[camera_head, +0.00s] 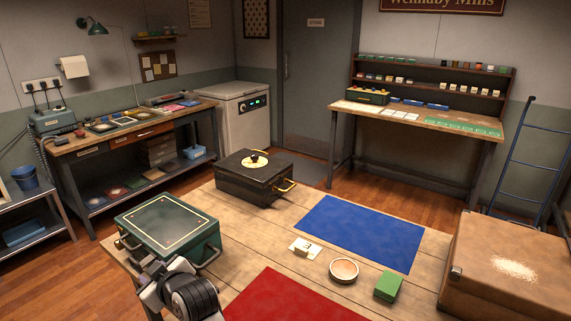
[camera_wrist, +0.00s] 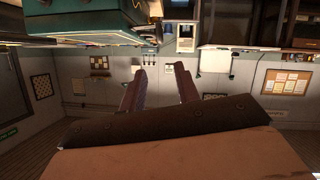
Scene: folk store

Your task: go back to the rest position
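My gripper (camera_wrist: 160,72) shows in the wrist view with its two fingers apart and nothing between them. The wrist view is upside down and looks out at the room's walls. In the head view part of my arm is at the lower left, in front of the green box (camera_head: 168,226) on the wooden table (camera_head: 222,207). My fingertips cannot be made out there. A teal box-like shape (camera_wrist: 105,20) shows at the upper left of the wrist view, apart from the fingers.
The table also holds a black box (camera_head: 240,183), blue mat (camera_head: 362,230), red mat (camera_head: 285,300), small white item (camera_head: 304,248), round bowl (camera_head: 344,270) and green block (camera_head: 389,286). A large brown case (camera_head: 505,265) stands at right. Bare wood lies between the boxes and mats.

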